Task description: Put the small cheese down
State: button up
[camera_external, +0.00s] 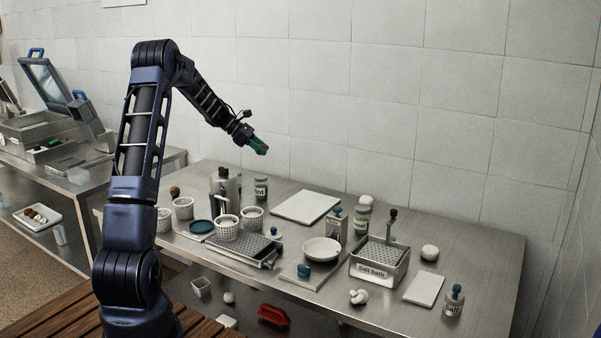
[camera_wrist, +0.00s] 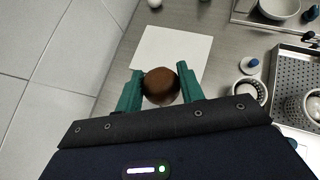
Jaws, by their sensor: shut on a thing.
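My gripper (camera_wrist: 161,90) is shut on a small round brown thing, which I take for the small cheese (camera_wrist: 162,86). The teal fingers press it from both sides in the wrist view. In the external view my gripper (camera_external: 260,146) is raised high above the back of the steel table, near the tiled wall. The held cheese is hard to make out there. A bare white board (camera_external: 306,206) lies flat on the table. In the wrist view this board (camera_wrist: 165,45) shows just beyond the held cheese, well below it.
Perforated white baskets (camera_external: 228,228) stand around a perforated drain tray (camera_external: 244,247) at the front left. A brown ball (camera_external: 174,191) sits by the left baskets. A white bowl (camera_external: 321,249), jars (camera_external: 362,218) and a salt bath (camera_external: 379,263) stand farther right.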

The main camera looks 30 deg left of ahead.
jog(key=w+d, duration=0.3)
jog(key=d, duration=1.2)
send_near(311, 209)
jog(key=shift+m+g, duration=0.3)
jog(key=shift+m, duration=0.1)
jog(key=x, duration=0.5)
jog(key=shift+w+r, duration=0.15)
jog(key=shift+w, duration=0.15)
jog(key=o, duration=1)
jog(key=shift+c, duration=0.2)
